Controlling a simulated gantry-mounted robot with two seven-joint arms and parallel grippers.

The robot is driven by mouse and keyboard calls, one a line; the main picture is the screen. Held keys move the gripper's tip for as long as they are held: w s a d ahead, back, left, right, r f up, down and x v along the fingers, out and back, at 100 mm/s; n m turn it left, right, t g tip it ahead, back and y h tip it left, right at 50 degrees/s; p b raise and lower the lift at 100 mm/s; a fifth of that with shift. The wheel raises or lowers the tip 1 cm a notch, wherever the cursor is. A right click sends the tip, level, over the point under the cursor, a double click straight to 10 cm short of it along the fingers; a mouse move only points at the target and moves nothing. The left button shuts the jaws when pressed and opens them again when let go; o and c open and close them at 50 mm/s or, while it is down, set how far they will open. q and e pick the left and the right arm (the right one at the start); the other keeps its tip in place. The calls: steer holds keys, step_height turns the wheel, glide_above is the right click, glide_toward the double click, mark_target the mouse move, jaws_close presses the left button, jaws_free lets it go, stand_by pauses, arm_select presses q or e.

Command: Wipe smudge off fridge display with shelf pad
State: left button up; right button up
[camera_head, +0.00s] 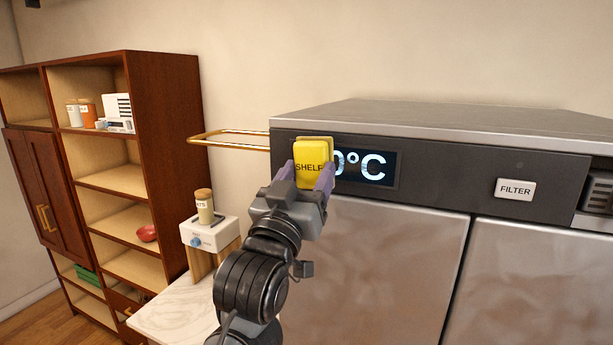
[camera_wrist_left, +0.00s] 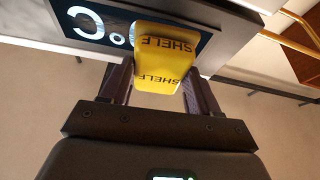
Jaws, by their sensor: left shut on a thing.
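The yellow pad (camera_head: 312,158) marked SHELF is upright between the fingers of my left gripper (camera_head: 313,180). The gripper is shut on it. The pad is in front of the left end of the fridge display (camera_head: 372,166) and hides part of its reading; "0°C" shows beside it. In the left wrist view the pad (camera_wrist_left: 164,58) overlaps the display (camera_wrist_left: 85,22). I cannot tell whether the pad touches the screen. No smudge can be made out on the visible part of the display; the part behind the pad is hidden. My right gripper is not in view.
A white FILTER pad (camera_head: 515,189) is on the fridge front at right. A brass rail (camera_head: 225,135) sticks out left of the fridge. A brown shelf unit (camera_head: 165,150) stands behind, at far left.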

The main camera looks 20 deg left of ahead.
arm_select(q)
steer(key=shift+w+p, duration=0.4)
steer(key=shift+w, duration=0.55)
steer(key=shift+s+d, duration=0.1)
steer(key=shift+d, duration=3.8)
steer(key=shift+d+p, duration=0.45)
steer(key=shift+d, duration=1.2)
steer(key=shift+a+f, duration=0.1)
steer(key=shift+a, duration=3.7)
